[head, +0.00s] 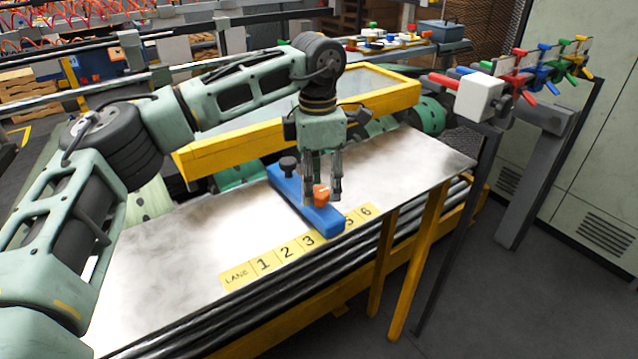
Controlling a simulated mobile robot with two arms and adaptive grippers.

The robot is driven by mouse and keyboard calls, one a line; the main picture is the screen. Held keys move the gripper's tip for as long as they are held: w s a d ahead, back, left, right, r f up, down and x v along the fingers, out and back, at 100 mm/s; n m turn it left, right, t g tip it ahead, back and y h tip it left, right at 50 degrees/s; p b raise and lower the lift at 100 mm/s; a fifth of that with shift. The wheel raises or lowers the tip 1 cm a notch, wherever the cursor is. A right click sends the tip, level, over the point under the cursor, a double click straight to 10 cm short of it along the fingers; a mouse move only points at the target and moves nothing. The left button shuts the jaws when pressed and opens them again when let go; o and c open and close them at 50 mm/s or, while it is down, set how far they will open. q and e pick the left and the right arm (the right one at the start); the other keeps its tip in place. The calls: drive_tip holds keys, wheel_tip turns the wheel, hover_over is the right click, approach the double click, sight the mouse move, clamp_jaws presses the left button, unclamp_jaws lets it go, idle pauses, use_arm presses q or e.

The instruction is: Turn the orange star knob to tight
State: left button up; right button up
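The orange star knob (321,195) stands on the near end of a blue bar (288,186) that lies across the shiny metal table. A dark knob (288,165) stands near the bar's far end. My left gripper (322,190) points down over the near end of the bar. Its two fingers are apart, one on each side of the orange knob. I cannot tell whether they touch it. The knob's far side is hidden. My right gripper is not in view.
A yellow lane strip (262,265) with numbers runs along the table's front edge; the bar's near end covers part of it. A yellow-framed panel (300,125) stands behind. A rail with coloured handles (520,80) is at the right. The table's left part (180,250) is clear.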

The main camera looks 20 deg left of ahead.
sight(318, 189)
use_arm(q)
drive_tip(key=shift+f, duration=0.15)
drive_tip(key=shift+s, duration=0.1)
wheel_tip(318, 189, up, 12)
drive_tip(key=shift+r, duration=0.1)
idle(0.5)
